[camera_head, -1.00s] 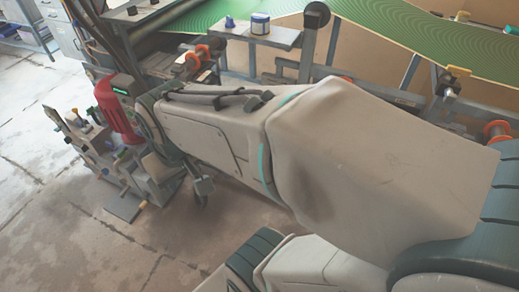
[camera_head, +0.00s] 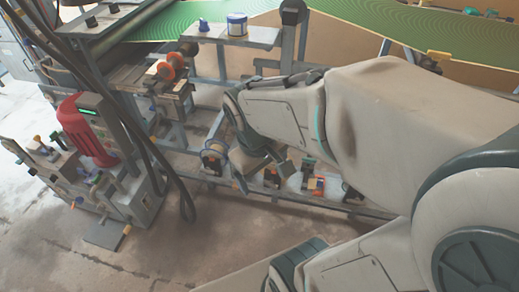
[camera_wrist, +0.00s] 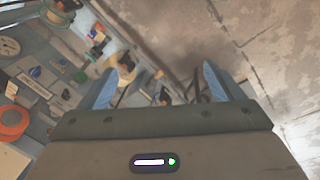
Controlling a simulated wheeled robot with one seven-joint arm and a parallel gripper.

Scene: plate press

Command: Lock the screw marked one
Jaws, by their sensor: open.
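My gripper (camera_wrist: 160,88) shows in the wrist view with its two blue-grey fingers apart and nothing held between them. A pale yellowish knob-like part (camera_wrist: 126,68) with a dark top lies below, beside the left finger and apart from it as far as I can tell. Smaller dark parts (camera_wrist: 163,97) show between the fingers. I cannot read a mark "one" on any screw, so I cannot tell which it is. In the head view my arm reaches left and bends down in front of the machine frame; the fingertips are hard to make out there.
A red motor (camera_head: 84,130) stands on the machine at left, with dark hanging cables (camera_head: 150,150). A green belt (camera_head: 370,35) runs across the top. Bare floor (camera_head: 190,255) lies in front. An orange ring-shaped part (camera_wrist: 14,120) shows at the wrist view's left.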

